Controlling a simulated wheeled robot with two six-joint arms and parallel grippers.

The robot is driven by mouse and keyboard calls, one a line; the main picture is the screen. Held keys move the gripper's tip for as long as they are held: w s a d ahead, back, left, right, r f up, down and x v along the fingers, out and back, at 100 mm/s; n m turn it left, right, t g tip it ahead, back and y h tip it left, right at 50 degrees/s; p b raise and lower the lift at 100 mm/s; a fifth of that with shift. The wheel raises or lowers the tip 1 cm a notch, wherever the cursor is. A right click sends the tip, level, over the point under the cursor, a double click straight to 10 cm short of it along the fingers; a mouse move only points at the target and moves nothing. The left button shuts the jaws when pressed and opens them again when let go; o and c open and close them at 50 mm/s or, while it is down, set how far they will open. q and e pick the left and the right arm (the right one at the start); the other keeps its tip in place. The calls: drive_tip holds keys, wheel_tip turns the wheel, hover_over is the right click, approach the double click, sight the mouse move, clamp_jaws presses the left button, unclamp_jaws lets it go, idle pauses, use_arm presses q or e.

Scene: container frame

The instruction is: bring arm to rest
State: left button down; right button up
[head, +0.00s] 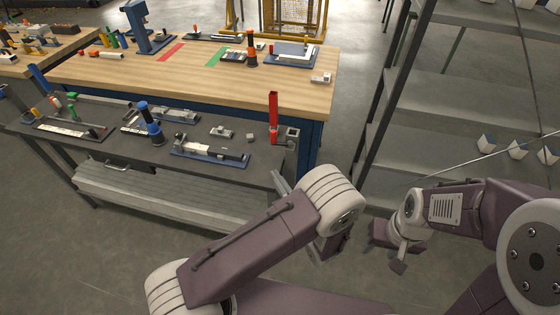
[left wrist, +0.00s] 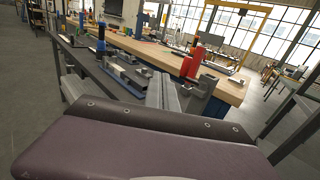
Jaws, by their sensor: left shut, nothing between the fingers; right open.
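My left arm comes in from the lower left and is folded at its pale wrist joint. My left gripper (head: 279,180) shows as grey fingers beside that joint, partly hidden by it, near the right end of the dark bench. In the left wrist view the fingers (left wrist: 165,92) lie together, with nothing between them. My right gripper (head: 388,250) is open and empty, low over the floor in front of the shelf rack.
The dark bench (head: 108,152) bears several tools and fixtures, with an upright red part (head: 273,118) at its right end. A wooden-topped workbench (head: 190,80) stands behind. A grey shelf rack (head: 400,145) stands at right. Bare floor (head: 345,110) lies between.

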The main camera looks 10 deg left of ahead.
use_arm(q)
drive_tip(key=w+a+r+n+g+y, duration=0.1)
drive_tip(key=a+r+n+g+y, duration=0.35)
drive_tip(key=a+r+n, duration=0.5)
drive_tip(key=s+a+n+g+h, duration=0.2)
drive_tip(key=s+a+n+g, duration=0.4)
drive_tip(key=s+a+g, duration=0.5)
drive_tip(key=s+d+f+n+g+h, duration=0.1)
drive_tip(key=s+d+f+n+h, duration=0.3)
drive_tip(key=s+f+n+h, duration=0.55)
drive_tip(key=w+d+n+t+h, duration=0.3)
drive_tip(key=w+d+t+h, duration=0.1)
drive_tip(key=d, duration=0.6)
drive_tip(key=shift+d+f+h, duration=0.2)
drive_tip(key=shift+d+h, duration=0.1)
drive_tip(key=shift+h, duration=0.1)
